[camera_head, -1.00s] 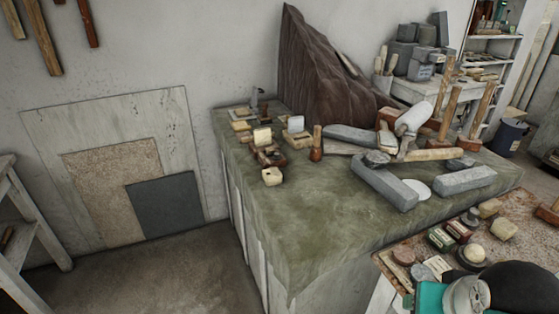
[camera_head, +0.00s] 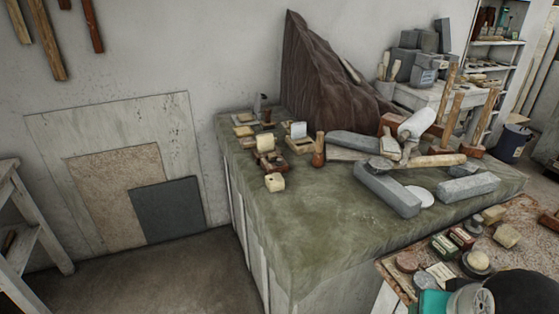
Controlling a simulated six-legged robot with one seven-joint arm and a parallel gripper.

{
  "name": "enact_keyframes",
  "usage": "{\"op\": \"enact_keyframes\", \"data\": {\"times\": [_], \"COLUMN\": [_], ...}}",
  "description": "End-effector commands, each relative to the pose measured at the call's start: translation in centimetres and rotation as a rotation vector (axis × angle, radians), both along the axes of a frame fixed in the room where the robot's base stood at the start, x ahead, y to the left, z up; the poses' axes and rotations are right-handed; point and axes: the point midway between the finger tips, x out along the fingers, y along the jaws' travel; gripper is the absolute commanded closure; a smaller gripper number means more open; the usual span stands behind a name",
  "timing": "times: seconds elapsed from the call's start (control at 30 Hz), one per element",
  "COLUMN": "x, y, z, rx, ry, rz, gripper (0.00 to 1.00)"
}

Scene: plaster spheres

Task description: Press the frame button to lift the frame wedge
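I cannot pick out a frame button or a frame wedge for certain in this view. Small cream and brown wooden pieces stand at the left end of the green-topped bench (camera_head: 300,225), among them a cream block (camera_head: 274,182) with a dark hole. A brown wooden peg-like piece (camera_head: 318,150) stands beside them. Which of these, if any, belongs to the frame is too small to tell. My gripper is not in view.
Grey stone bars (camera_head: 388,188) and wooden-handled tools crowd the bench's right side; its front left top is bare. A dark brown rock-like mass (camera_head: 325,75) stands behind. A cluttered rusty table (camera_head: 520,240) stands front right. Flat panels (camera_head: 167,210) lean on the wall.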

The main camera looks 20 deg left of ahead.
Motion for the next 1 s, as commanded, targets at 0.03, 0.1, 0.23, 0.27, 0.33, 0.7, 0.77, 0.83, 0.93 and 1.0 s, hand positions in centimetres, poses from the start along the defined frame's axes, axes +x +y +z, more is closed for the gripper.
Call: {"op": "enact_keyframes", "data": {"times": [0.03,0.1,0.23,0.27,0.33,0.7,0.77,0.83,0.93,1.0], "x": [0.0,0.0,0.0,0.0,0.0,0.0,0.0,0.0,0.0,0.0], "y": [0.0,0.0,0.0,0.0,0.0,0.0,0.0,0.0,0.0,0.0], "z": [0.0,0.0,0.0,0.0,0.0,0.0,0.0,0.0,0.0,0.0], "rx": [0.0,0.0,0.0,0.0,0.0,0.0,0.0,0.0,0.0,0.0], "ry": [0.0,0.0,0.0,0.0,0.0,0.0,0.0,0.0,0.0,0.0], "rz": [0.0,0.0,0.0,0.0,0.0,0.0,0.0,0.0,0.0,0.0], "gripper": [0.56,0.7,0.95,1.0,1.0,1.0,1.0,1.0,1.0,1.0]}}
